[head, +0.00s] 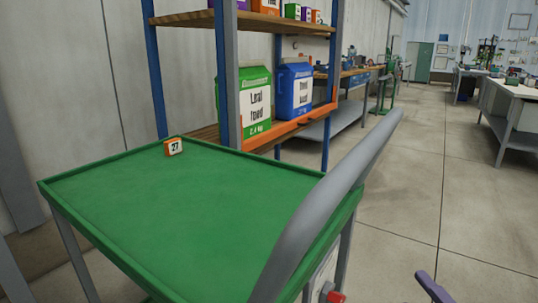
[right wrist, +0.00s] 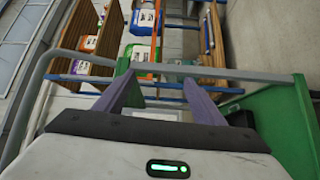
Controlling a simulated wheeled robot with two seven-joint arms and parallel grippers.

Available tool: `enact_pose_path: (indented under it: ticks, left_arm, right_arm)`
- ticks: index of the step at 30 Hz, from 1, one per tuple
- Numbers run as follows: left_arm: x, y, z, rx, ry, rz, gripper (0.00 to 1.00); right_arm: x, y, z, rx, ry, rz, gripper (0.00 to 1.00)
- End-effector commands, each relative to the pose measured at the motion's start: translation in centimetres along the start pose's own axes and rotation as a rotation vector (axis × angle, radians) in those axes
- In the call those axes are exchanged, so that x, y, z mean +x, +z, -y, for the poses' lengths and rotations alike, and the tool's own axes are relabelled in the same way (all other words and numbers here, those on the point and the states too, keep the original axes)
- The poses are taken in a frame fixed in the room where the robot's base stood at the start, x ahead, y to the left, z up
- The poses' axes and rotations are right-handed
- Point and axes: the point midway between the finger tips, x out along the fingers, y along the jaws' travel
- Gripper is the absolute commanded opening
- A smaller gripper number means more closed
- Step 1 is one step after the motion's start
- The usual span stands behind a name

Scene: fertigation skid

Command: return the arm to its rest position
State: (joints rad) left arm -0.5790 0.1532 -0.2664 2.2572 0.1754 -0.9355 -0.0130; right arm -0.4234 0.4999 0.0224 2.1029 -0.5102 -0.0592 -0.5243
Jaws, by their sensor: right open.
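My right gripper (right wrist: 160,88) is open, its two purple fingers apart with nothing held between them. In the head view only one purple finger of my right gripper (head: 435,288) shows at the bottom edge, right of the green cart (head: 190,210) and apart from it. The cart's grey handle bar (head: 325,190) also crosses the right wrist view near the fingertips (right wrist: 235,75); I cannot tell how close it is. My left gripper is not in view.
A small orange block marked 27 (head: 174,147) sits at the cart's far edge. Behind stands a blue-posted shelf (head: 155,70) with a green container (head: 255,103) and a blue container (head: 295,90). Open floor (head: 410,210) lies to the right, with workbenches beyond.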

Motion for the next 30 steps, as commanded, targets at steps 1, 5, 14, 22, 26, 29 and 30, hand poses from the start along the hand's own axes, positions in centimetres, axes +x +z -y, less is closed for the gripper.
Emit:
enact_pose_path:
  ticks: [1, 5, 14, 22, 26, 29, 30]
  left_arm:
    - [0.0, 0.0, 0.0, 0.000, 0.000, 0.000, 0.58]
    - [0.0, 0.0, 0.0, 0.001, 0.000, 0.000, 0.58]
    - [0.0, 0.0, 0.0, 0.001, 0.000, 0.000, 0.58]
    - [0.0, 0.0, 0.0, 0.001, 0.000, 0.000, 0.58]
    - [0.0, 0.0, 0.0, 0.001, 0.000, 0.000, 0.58]
    - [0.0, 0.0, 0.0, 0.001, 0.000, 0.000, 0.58]
    - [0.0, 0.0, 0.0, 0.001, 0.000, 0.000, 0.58]
  right_arm:
    - [-0.5, 0.6, 1.1, 0.121, -0.047, 0.088, 0.63]
    - [-2.9, 1.8, 5.1, 0.418, -0.191, 0.313, 0.63]
    - [-11.6, -1.7, 13.6, 0.945, -0.551, 0.730, 0.63]
    - [-17.4, -6.1, 16.3, 1.148, -0.768, 0.924, 0.63]
    - [-19.9, -8.2, 16.9, 1.213, -0.860, 0.998, 0.63]
    - [-21.7, -9.7, 17.0, 1.255, -0.931, 1.052, 0.63]
    - [-21.1, -10.2, 17.4, 1.264, -0.930, 1.023, 0.63]
